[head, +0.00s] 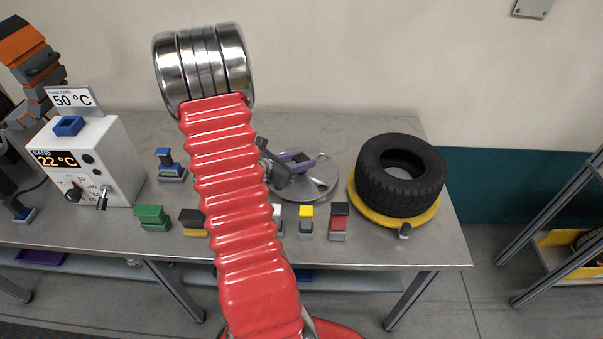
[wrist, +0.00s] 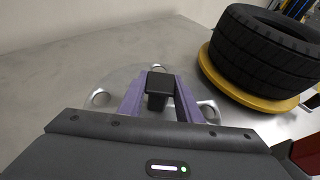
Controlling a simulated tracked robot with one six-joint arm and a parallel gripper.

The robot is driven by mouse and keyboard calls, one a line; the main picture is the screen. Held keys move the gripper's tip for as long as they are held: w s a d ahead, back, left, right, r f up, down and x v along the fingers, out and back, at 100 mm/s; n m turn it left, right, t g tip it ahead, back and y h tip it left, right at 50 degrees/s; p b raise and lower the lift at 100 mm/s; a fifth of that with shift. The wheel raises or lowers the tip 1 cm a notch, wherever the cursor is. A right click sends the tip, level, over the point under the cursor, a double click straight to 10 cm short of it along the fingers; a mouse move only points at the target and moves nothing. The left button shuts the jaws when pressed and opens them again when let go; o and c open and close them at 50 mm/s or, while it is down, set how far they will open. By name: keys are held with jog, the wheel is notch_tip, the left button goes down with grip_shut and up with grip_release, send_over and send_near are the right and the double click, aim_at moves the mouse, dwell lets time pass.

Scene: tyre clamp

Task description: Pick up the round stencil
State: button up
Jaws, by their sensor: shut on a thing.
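The round stencil is a thin pale disc with round holes and a black upright knob. In the head view the stencil (head: 318,184) is at the middle of the bench, left of the tyre, partly hidden by my gripper. In the wrist view the stencil (wrist: 118,82) is ahead of me, with its black knob between my fingers. My gripper (wrist: 160,88) has purple fingers closed on the knob's two sides. In the head view my gripper (head: 297,160) is over the disc. I cannot tell whether the disc touches the bench.
A black tyre (head: 400,172) lies on a yellow turntable (head: 385,217) at the right. Several small coloured blocks, including a green one (head: 152,217), stand along the bench's front. A white temperature box (head: 100,150) stands at the left. My red arm hides the middle.

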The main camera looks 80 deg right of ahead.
grip_shut()
jog(key=shift+r, duration=0.15)
notch_tip(320, 180, up, 18)
dwell(0.9)
dwell(0.5)
